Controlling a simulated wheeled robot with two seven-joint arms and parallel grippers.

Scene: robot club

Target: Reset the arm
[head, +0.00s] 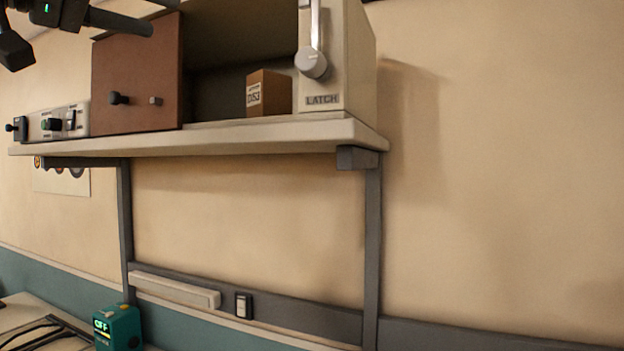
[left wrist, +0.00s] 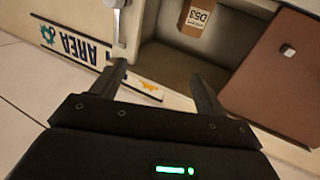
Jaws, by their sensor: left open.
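My left gripper (left wrist: 158,70) is open and empty in the left wrist view, its two dark fingers spread before an open-fronted cabinet. In the head view only part of it shows at the top left edge. A cabinet with a brown door (head: 138,75), swung open, stands on the shelf. A brown box (head: 269,94) with a white label sits inside; it also shows in the left wrist view (left wrist: 193,18). A pale lever with a round knob (head: 311,63) hangs on the panel marked LATCH (head: 336,88). My right gripper is in neither view.
The wall shelf (head: 250,136) rests on grey posts. A switch box (head: 58,123) stands at its left end. Below are a teal device (head: 117,328), a table with cables at bottom left, and a wall switch (head: 243,305). The wall to the right is bare.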

